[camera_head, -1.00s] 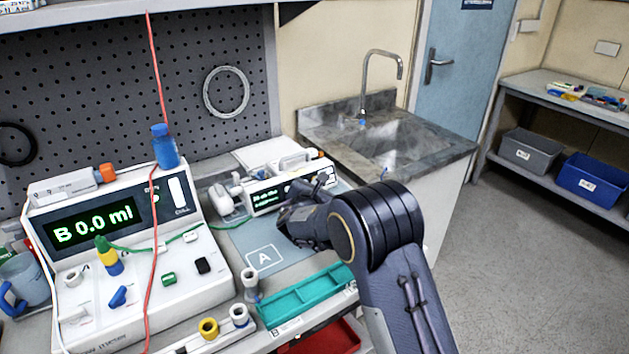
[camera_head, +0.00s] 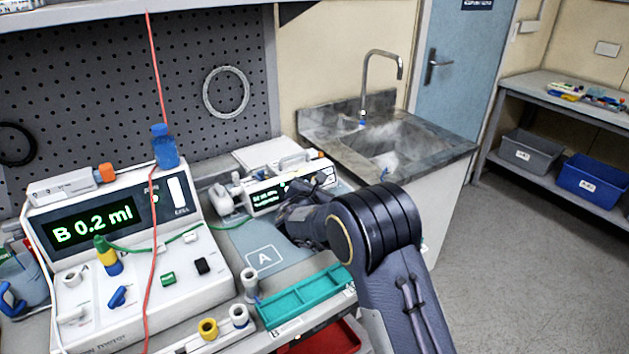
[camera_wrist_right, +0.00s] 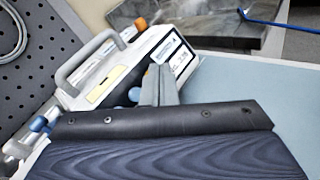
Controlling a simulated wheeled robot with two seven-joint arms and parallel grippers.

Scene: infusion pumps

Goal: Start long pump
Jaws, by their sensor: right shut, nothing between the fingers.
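The long white pump (camera_head: 318,178) lies at the back of the bench, with a small dark display of green text too small to read. It also shows in the right wrist view (camera_wrist_right: 112,62), with a grey handle and a label. My right gripper (camera_wrist_right: 158,85) is shut and empty, just in front of the pump; whether it touches is unclear. In the head view my right arm partly hides the gripper (camera_head: 293,210). The larger white pump (camera_head: 190,262) at the left shows "B 0.2 ml" on its display (camera_head: 93,224). My left gripper is out of view.
A teal tray (camera_head: 300,300) and white holders (camera_head: 249,282) stand at the bench front. A mat marked A (camera_head: 262,258) is clear. A sink (camera_head: 395,140) is behind my arm.

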